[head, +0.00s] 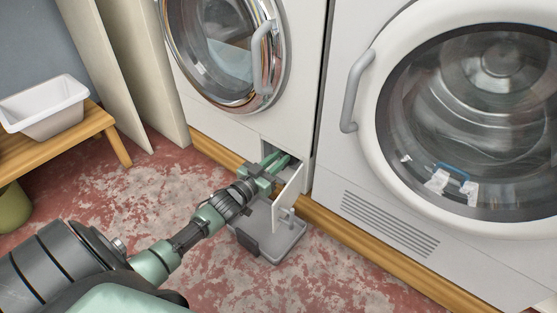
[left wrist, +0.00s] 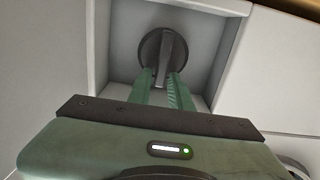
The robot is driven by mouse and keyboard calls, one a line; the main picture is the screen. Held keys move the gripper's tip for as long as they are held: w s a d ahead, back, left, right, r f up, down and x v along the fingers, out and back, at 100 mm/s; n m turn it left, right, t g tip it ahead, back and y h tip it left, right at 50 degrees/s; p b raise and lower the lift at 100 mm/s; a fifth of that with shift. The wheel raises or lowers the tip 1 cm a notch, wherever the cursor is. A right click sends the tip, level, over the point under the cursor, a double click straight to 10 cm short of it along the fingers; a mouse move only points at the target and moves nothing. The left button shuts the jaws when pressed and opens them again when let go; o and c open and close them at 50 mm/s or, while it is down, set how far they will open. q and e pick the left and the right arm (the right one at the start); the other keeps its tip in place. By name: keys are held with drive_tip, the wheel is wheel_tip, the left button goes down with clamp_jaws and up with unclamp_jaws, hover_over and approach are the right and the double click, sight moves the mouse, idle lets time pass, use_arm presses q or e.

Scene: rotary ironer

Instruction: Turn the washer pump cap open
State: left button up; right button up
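The washer pump cap (left wrist: 163,55) is a dark round knob with a raised grip bar, set in the back of a small recess in the washer's lower front. In the left wrist view the bar stands close to upright, leaning slightly. My left gripper (left wrist: 164,78) reaches into the recess with its two green fingers apart, one on each side of the bar's lower part. I cannot tell whether the fingertips touch the bar. In the head view the left gripper (head: 281,158) enters the recess and the cap is hidden. My right gripper is not in view.
The small flap door (head: 289,200) is open to the right of my gripper. A grey tray (head: 283,247) lies on the floor below. A second machine (head: 390,235) stands to the right. A wooden bench (head: 75,140) with a white basin (head: 45,113) is at the left.

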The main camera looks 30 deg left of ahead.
use_arm(q)
clamp_jaws()
